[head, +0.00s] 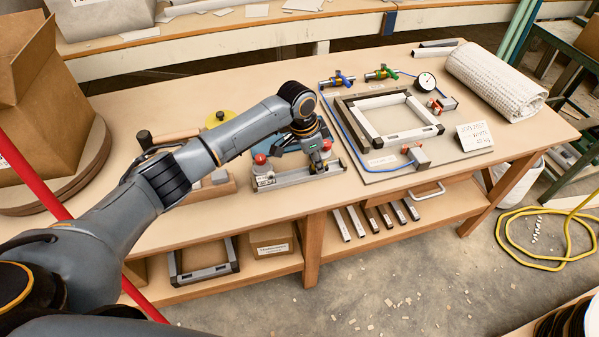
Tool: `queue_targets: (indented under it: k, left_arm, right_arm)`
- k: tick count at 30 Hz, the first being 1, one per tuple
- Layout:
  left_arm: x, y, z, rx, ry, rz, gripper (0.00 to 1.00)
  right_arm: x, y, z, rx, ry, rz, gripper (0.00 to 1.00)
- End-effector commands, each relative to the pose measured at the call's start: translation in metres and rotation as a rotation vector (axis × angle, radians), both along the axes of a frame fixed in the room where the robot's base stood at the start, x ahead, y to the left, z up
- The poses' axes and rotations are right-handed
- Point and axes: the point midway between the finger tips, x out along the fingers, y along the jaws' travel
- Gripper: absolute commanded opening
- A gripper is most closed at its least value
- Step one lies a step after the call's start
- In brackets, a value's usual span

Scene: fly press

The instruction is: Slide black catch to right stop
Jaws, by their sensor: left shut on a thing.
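A low metal fixture (285,180) stands at the front edge of the bench, with a light rail along its front and a red knob at each end. The left red knob (260,159) is in clear view. My left gripper (318,163) reaches down over the right part of this fixture, close to the right red knob (327,145). Its fingers are shut at the rail, on what appears to be the black catch. The fingers hide most of the catch, so its exact distance from the right stop cannot be told. My right gripper is not in view.
To the right lies a board with a clamped frame (420,117), blue hose, gauge (426,79) and label card (474,136). A rolled white cloth (495,80) lies at the far right. A cardboard box (30,90) stands left. My arm crosses the bench's left part.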

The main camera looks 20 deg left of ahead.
Motion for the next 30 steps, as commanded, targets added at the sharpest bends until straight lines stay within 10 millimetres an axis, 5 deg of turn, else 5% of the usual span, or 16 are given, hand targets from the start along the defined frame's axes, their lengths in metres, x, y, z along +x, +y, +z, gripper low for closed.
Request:
queue_targets:
  k: [30]
  left_arm:
    - [0.017,-0.025,-0.001,-0.001,-0.001,0.0,0.0]
  right_arm:
    - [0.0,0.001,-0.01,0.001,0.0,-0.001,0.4]
